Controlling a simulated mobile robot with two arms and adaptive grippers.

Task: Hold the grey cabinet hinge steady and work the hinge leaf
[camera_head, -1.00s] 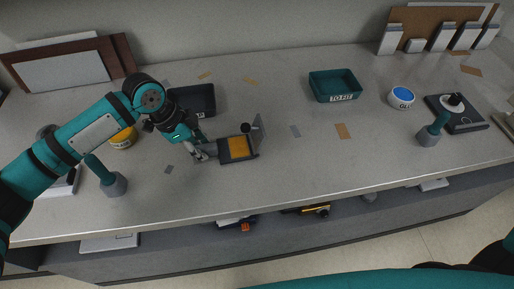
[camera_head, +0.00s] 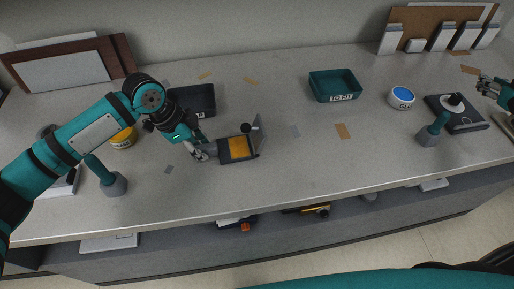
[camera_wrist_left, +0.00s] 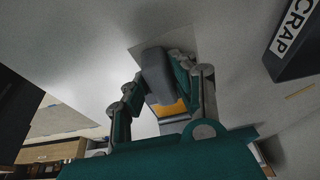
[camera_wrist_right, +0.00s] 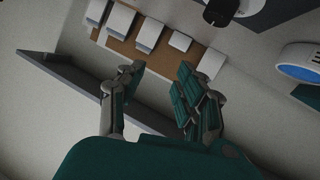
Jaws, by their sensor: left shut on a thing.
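The grey cabinet hinge (camera_head: 224,158) lies on the counter left of centre, with an orange patch on its base. Its hinge leaf (camera_head: 262,138) stands raised at the right end, with a black knob (camera_head: 245,127) beside it. My left gripper (camera_head: 209,152) is shut on the left end of the hinge. In the left wrist view its fingers close around a grey block-like part (camera_wrist_left: 158,75), and the orange patch (camera_wrist_left: 172,108) shows behind it. My right gripper (camera_head: 487,84) is at the far right, well apart from the hinge; the right wrist view (camera_wrist_right: 160,70) shows it open and empty.
A dark tray (camera_head: 193,100) stands just behind my left gripper. A teal "TO FIT" tray (camera_head: 335,86), a blue-topped tub (camera_head: 401,98) and a dark-based device (camera_head: 463,118) stand to the right. A yellow tub (camera_head: 123,139) is left. Counter right of the hinge is mostly clear.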

